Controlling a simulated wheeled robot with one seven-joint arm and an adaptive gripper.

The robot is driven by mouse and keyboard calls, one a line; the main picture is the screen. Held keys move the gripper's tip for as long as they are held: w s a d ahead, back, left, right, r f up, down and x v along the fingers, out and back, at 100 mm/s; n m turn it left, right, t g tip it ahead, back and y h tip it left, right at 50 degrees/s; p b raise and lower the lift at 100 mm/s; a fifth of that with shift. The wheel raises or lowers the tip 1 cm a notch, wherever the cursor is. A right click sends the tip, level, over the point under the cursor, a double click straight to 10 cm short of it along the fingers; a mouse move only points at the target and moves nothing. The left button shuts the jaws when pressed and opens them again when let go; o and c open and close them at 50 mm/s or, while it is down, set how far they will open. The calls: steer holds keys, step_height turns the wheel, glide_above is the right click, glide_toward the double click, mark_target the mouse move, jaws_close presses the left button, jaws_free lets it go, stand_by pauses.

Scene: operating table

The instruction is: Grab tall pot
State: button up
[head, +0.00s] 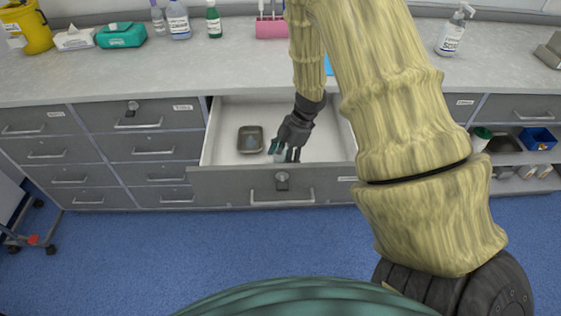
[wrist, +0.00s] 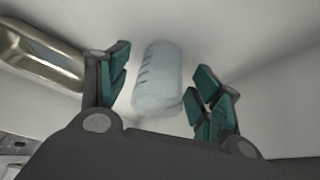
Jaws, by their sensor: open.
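A pale, translucent bluish pot (wrist: 157,78) with markings on its side, likely the tall pot, is in the open drawer (head: 225,155). In the wrist view it appears between the two green-padded fingers of my gripper (wrist: 168,92), with gaps visible on both sides. My gripper also shows in the head view (head: 284,149), reaching down inside the drawer. It is open and holds nothing. In the head view the pot is mostly hidden by my gripper.
A metal tray (head: 250,139) lies in the drawer, left of my gripper; it also shows in the wrist view (wrist: 38,55). The drawer's front panel (head: 225,182) and side walls surround my gripper. Bottles and boxes stand on the counter (head: 120,70) above.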

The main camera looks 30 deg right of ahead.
steer(key=shift+a+f, duration=0.3)
steer(key=shift+f, duration=0.35)
steer(key=c, duration=1.1)
steer(key=shift+r, duration=0.1)
